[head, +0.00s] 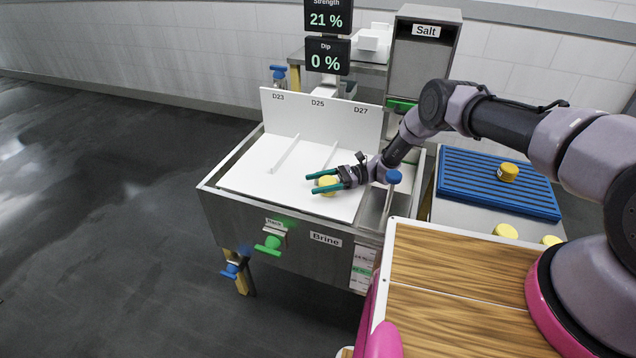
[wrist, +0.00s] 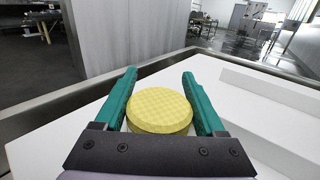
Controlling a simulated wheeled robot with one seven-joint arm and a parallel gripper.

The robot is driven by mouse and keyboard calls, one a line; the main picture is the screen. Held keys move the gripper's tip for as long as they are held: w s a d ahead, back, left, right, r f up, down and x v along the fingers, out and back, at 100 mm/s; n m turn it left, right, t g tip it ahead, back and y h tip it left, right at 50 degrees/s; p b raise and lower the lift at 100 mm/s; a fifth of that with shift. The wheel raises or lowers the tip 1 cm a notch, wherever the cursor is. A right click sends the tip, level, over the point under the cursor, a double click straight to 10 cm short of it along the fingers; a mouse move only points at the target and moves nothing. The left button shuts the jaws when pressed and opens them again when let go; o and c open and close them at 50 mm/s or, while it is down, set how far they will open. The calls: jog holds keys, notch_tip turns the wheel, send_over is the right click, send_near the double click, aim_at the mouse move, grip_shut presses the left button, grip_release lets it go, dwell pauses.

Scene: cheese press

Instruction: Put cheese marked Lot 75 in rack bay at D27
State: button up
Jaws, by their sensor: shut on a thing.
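A round yellow cheese (head: 328,185) is between the fingers of my gripper (head: 324,182), low over the front right part of the white rack (head: 250,178). In the wrist view the cheese (wrist: 160,110) lies between the two green fingers (wrist: 160,92), and no lot mark is readable on it. The rack's back panel (head: 290,122) reads D23, D25 and D27 from left to right. Low dividers (head: 285,153) run forward from it. The cheese is near the front end of the right divider; I cannot tell whether it touches the rack floor. My forearm partly hides the D27 side.
The rack sits on the steel Brine tank (head: 290,225). A Salt box (head: 425,55) stands behind right. At right a blue slatted tray (head: 480,190) holds a yellow cheese (head: 508,172); two more cheeses (head: 506,231) lie before it. A wooden board (head: 440,260) is in front. The floor at left is clear.

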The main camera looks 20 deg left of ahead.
jog(key=shift+f, duration=0.2)
jog(key=o, duration=1.4)
jog(key=shift+o, duration=0.2)
jog(key=shift+w+r, duration=0.1)
jog(key=shift+r, duration=0.15)
jog(key=v, duration=0.7)
jog(key=shift+d+f, duration=0.1)
jog(key=shift+d, duration=0.1)
jog(key=shift+w, duration=0.1)
